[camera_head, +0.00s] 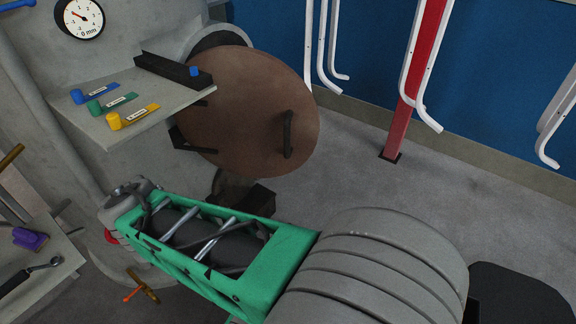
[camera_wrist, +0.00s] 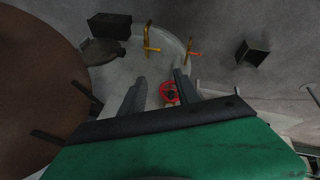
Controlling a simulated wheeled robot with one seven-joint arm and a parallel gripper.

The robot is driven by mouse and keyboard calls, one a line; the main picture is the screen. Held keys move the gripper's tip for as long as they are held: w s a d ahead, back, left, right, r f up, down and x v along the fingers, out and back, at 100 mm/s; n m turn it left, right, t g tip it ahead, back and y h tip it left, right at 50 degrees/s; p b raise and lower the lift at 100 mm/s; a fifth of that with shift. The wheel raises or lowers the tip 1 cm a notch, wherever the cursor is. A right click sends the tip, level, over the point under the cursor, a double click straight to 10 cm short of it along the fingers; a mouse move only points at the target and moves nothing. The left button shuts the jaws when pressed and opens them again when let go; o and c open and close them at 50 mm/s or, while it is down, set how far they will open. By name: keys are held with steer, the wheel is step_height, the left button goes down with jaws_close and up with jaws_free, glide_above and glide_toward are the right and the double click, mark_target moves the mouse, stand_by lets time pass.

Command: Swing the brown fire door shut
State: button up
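The brown fire door (camera_head: 245,110) is a round disc that stands swung out from the grey boiler front (camera_head: 130,50). A dark upright handle (camera_head: 288,134) is on its face. The door also fills the left of the wrist view (camera_wrist: 35,75), with two dark bars at its edge. My gripper (camera_wrist: 158,78) is open in the wrist view, its two dark fingers apart and holding nothing, to the right of the door. In the head view my green arm lies below the door and I cannot make out the fingers.
A red handwheel (camera_wrist: 169,93) shows beyond the gap between my fingers. A shelf (camera_head: 150,112) with coloured levers juts out left of the door. A side table (camera_head: 45,270) is at lower left. A red post (camera_head: 415,80) stands at right; the floor (camera_head: 340,170) between is clear.

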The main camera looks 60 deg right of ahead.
steer(key=d+f+n+h+b, duration=0.2)
steer(key=d+f+h, duration=0.15)
steer(key=d, duration=0.55)
steer(key=n+g+h+b, duration=0.2)
steer(key=n+h+b, duration=0.5)
steer(key=n+h, duration=0.65)
glide_toward(286, 143)
steer(key=d+r+n+y, duration=0.1)
steer(key=d+n+y, duration=0.1)
steer(key=shift+w+d+r, duration=0.15)
steer(key=shift+r, duration=0.25)
steer(key=d, duration=0.5)
steer(key=w+d, duration=0.1)
steer(key=d, duration=0.1)
steer(key=shift+d+p, duration=0.3)
steer(key=shift+c, duration=0.2)
steer(key=shift+a, duration=0.1)
jaws_close()
